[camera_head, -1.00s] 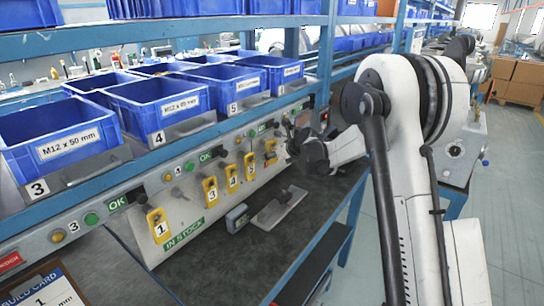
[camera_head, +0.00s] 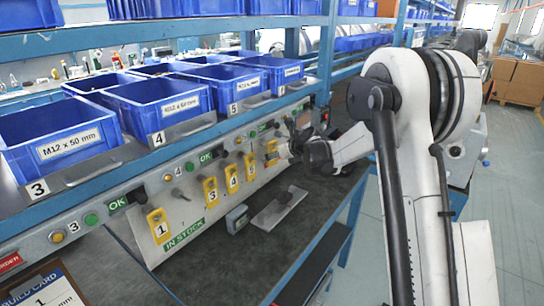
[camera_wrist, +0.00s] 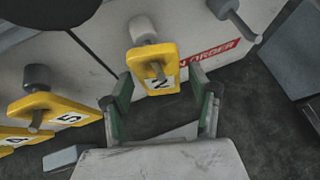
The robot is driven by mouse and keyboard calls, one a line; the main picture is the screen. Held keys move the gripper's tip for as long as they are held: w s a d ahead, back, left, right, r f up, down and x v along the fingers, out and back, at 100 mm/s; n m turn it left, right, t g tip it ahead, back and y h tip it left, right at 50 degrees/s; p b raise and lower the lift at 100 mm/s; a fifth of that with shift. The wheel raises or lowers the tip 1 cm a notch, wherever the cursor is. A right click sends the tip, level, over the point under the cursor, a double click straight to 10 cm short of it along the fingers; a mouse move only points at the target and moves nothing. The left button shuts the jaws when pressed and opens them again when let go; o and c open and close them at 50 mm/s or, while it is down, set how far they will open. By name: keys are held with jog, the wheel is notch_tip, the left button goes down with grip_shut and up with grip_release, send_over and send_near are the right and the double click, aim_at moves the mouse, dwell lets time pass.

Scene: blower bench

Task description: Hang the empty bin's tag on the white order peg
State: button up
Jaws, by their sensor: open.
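The yellow tag marked 2 (camera_wrist: 148,58) hangs on a peg with a whitish base (camera_wrist: 143,28), beside the red ORDER label (camera_wrist: 222,46). The peg's rod pokes out through the tag. My gripper (camera_wrist: 160,90) is open, its two fingers to either side of the tag's lower end and apart from it. How far in depth the fingertips are from the tag is hard to tell. In the head view the tag (camera_head: 271,152) shows just left of my gripper (camera_head: 291,152). A bare peg (camera_head: 178,193) stands between tags 1 and 3.
Yellow tags 1 (camera_head: 159,226), 3 (camera_head: 211,190), 4 (camera_head: 232,178) and 5 (camera_wrist: 60,112) hang along the panel. A grey peg (camera_wrist: 235,18) right of tag 2 is bare. Blue bins (camera_head: 160,105) stand above. A metal plate (camera_head: 279,208) lies on the dark bench.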

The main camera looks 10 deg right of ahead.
jog(key=v, duration=1)
jog(key=s+a+r+n+g+h, duration=0.15)
jog(key=s+r+n, duration=0.25)
jog(key=s+n, duration=0.6)
jog(key=s+a+r+n+g+h, duration=0.1)
jog(key=s+a+r+n, duration=0.3)
jog(key=s, duration=1)
jog(key=s+d+f+n+h, duration=0.1)
jog(key=s+f+n, duration=0.1)
jog(key=s+n, duration=0.6)
jog(key=s+d+f+n+h, duration=0.1)
jog(key=s+f+n, duration=0.2)
jog(key=s+n, duration=0.5)
jog(key=shift+s+d+n, duration=0.3)
jog(key=shift+s+d, duration=0.05)
jog(key=shift+s, duration=2.7)
jog(key=shift+f+h, duration=0.1)
jog(key=shift+h, duration=0.15)
